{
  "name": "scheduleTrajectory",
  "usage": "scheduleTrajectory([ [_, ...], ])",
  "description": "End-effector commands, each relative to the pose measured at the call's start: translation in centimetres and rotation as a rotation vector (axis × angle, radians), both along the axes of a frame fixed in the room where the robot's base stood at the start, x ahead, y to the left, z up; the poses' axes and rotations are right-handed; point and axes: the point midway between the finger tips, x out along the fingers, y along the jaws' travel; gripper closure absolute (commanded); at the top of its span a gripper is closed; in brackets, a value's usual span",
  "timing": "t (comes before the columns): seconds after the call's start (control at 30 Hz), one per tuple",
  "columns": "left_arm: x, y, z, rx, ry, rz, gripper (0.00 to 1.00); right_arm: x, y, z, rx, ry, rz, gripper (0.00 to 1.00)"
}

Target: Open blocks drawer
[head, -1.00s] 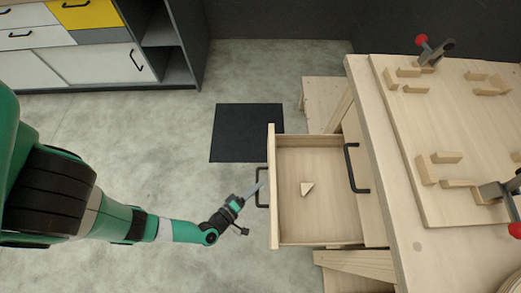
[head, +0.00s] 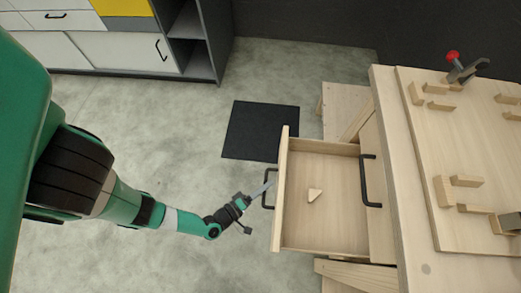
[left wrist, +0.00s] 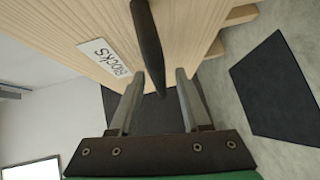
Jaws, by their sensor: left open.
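The blocks drawer (head: 325,240) stands pulled out from the wooden workbench (head: 392,215), with one small triangular wooden block (head: 314,195) inside. Its black handle (head: 269,188) is on the front face. In the left wrist view a label reading "BLOCKS" (left wrist: 104,57) is on the drawer front (left wrist: 185,25), and the dark handle (left wrist: 147,45) reaches down between my fingers. My left gripper (head: 268,187) is at the handle with its fingers apart, one on each side of the bar; it also shows in the left wrist view (left wrist: 160,78). My right gripper is not in view.
A second black handle (head: 370,181) is on the bench front behind the open drawer. Wooden pieces and clamps lie on the bench top board (head: 480,135). A black mat (head: 262,131) lies on the floor. A cabinet (head: 120,50) stands at the back left. The floor left of the drawer is clear.

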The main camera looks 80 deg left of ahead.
Motion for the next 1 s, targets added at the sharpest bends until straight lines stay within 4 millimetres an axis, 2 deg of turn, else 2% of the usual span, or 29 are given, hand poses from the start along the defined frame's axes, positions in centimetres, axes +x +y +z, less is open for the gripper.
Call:
scheduleTrajectory([
  [0.33, -2.5, -1.3, 0.6, 0.002, 0.002, -0.011, 0.53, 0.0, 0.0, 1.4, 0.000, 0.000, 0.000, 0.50],
  [1.0, -7.1, -3.3, 1.1, -0.006, 0.000, -0.008, 0.53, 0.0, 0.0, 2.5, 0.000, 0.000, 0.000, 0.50],
])
